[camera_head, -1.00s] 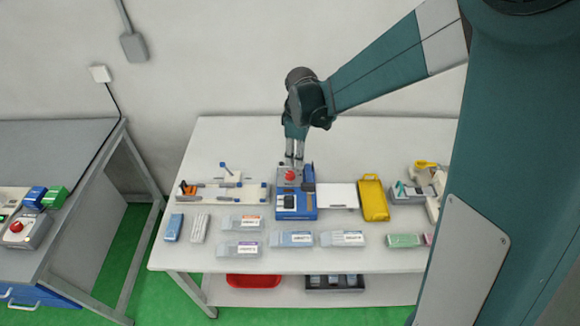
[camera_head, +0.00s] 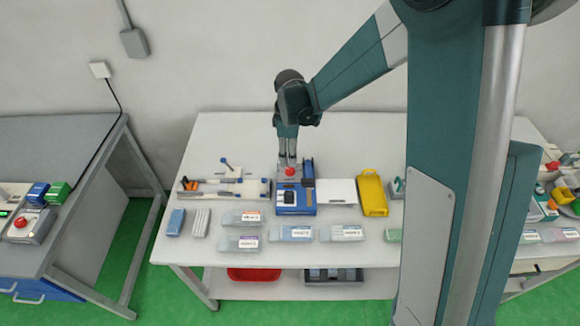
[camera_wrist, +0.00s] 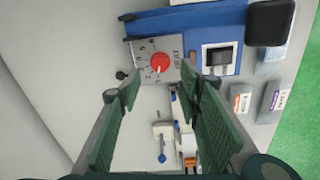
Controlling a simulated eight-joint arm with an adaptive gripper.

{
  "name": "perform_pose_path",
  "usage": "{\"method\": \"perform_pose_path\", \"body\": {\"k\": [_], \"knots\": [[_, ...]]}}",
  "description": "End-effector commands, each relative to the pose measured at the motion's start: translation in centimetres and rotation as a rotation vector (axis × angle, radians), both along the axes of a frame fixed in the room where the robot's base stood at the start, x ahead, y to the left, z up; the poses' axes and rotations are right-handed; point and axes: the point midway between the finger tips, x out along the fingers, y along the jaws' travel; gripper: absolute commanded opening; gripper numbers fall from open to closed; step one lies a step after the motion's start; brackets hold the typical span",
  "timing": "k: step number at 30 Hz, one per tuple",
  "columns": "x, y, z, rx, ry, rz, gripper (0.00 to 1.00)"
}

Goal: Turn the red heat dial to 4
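The red heat dial (camera_wrist: 159,62) sits on a grey plate (camera_wrist: 176,45) marked HEAT, with numbers around one side, on the blue machine (camera_wrist: 215,22). Its pale pointer mark seems to face the low-number end, but it is too small to read surely. The dial also shows in the head view (camera_head: 289,171). My gripper (camera_wrist: 150,86) is open and empty, its two green-padded fingers apart. The dial appears beyond the fingertips and between their lines, with no contact visible. In the head view my gripper (camera_head: 287,162) points down just behind the dial.
A white panel (camera_head: 336,191) and a yellow case (camera_head: 373,194) stand right of the machine. A fixture with a blue-knobbed lever (camera_head: 228,170) is on its left. Several labelled packs lie in front. The table behind is clear.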

Motion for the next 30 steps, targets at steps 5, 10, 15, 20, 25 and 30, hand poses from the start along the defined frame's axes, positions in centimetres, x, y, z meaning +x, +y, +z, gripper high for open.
{"method": "perform_pose_path", "body": {"k": [5, 10, 15, 20, 25, 30], "knots": [[0.1, 0.0, -1.0, 0.000, 0.000, 0.000, 0.35], [0.1, 0.0, -2.6, 0.000, 0.000, 0.000, 0.35], [0.2, 0.0, -4.4, 0.000, 0.000, 0.000, 0.35], [0.2, 0.0, -5.9, 0.000, 0.000, 0.000, 0.35], [0.3, 0.0, -7.0, 0.000, 0.000, 0.000, 0.35], [0.3, -0.1, -7.5, 0.000, 0.000, 0.000, 0.35]]}}
